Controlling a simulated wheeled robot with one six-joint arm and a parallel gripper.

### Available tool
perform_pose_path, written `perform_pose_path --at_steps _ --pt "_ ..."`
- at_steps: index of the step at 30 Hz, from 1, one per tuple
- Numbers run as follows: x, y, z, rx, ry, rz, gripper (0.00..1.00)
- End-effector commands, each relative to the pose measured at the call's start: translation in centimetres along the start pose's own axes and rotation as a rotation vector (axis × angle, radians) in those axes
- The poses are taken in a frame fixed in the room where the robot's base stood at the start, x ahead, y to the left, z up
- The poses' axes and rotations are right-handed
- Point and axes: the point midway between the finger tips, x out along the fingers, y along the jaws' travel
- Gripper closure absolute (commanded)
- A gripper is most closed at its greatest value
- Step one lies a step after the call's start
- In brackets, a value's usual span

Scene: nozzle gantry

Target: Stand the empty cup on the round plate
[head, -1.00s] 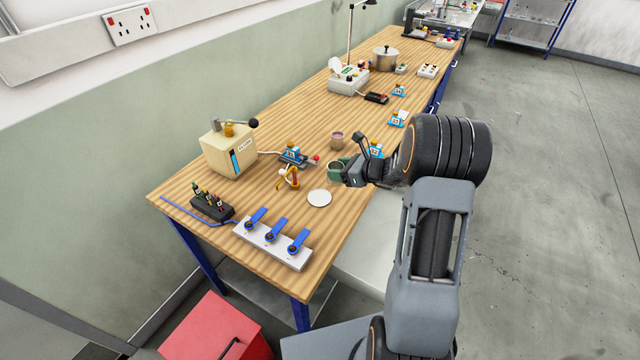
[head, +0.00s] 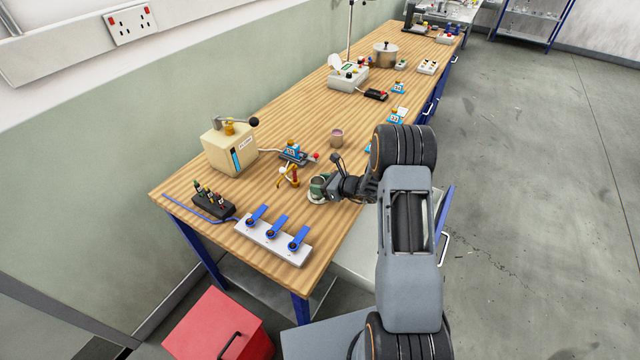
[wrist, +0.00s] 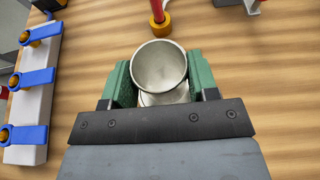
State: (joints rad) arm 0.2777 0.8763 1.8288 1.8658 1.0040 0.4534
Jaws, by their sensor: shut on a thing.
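My gripper (wrist: 160,88) is shut on an empty cup (wrist: 160,66), with a green finger on each side. The cup is pale inside, and nothing shows in it. In the head view, my gripper (head: 328,186) is low over the front part of the bench. The cup looks roughly upright.
A white strip with blue levers (head: 273,240) lies at the front, and a beige box (head: 229,150) stands further left.

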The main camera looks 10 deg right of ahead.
Motion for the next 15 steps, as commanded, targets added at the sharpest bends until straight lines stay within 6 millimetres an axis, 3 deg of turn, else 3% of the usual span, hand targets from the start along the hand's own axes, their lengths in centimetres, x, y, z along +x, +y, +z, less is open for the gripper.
perform_pose_path --at_steps 10,11,15 --pt "0.14 0.0 -0.33 -0.001 -0.001 0.0 0.69" --pt "0.13 0.0 -0.31 -0.001 0.0 0.0 0.45" --pt "0.08 0.01 -0.2 0.0 0.0 0.001 0.32"
